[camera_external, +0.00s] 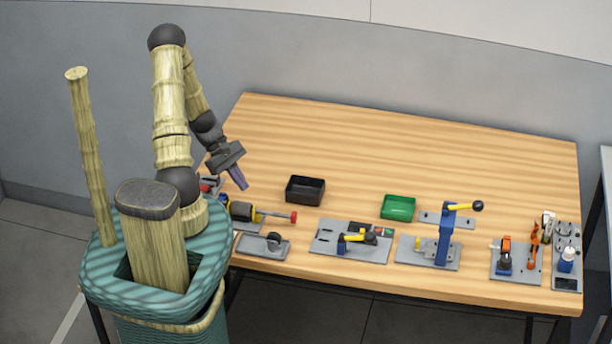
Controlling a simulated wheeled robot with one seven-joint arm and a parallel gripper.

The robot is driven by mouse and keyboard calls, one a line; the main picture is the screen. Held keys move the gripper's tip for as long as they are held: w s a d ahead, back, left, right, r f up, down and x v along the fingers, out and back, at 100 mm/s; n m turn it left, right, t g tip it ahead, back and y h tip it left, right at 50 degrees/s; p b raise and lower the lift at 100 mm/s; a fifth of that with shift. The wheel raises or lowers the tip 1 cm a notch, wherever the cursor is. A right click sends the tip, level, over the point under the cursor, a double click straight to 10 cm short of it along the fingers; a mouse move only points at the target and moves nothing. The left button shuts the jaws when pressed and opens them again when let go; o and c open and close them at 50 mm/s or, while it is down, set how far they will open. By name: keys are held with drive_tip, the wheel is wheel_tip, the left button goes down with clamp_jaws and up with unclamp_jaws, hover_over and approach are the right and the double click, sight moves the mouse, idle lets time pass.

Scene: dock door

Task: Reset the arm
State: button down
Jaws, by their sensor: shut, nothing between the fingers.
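My arm rises from the base at the left, bends over at the top and comes down to my gripper (238,180). The gripper is at the left end of the wooden table (400,145), pointing down and to the right. Its purple-grey fingers are together with nothing between them. It is above and behind the yellow-and-black device with a red-tipped rod (262,213), apart from the black bin (305,189) to its right.
A green bin (398,207) stands mid-table. The table's back is clear.

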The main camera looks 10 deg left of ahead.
drive_tip(key=s+a+r+m+t+y+b, duration=0.1)
drive_tip(key=s+a+r+m+t+y, duration=0.1)
drive_tip(key=r+m, duration=0.3)
drive_tip(key=s+a+r+m+t+y+b, duration=0.1)
drive_tip(key=r+m+y, duration=0.4)
drive_tip(key=r, duration=0.5)
drive_tip(key=shift+s+a+m+t+b, duration=0.4)
drive_tip(key=shift+s+m+t, duration=0.2)
drive_tip(key=shift+s+t, duration=0.35)
drive_tip(key=c, duration=2.1)
unclamp_jaws()
